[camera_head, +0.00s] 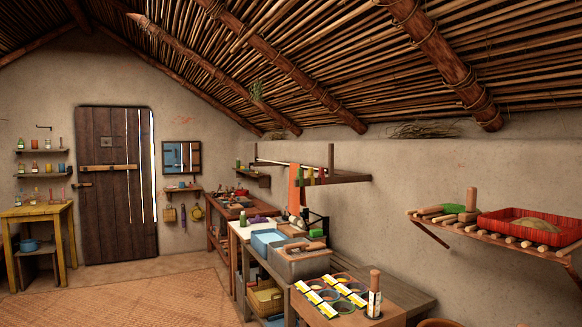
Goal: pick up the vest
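I cannot make out a clear vest. An orange cloth (294,187) hangs from the rail under a wall shelf, right of the middle; I cannot tell whether it is a vest. Small green and purple pieces (311,176) hang beside it, too small to identify. Neither of my grippers is in the view.
A row of benches lines the right wall, with a blue-topped basin (267,237), a grey lidded box (300,262) and several labelled round containers (331,293). A yellow table (40,212) stands left of a wooden door (117,185). The woven mat (150,300) is clear.

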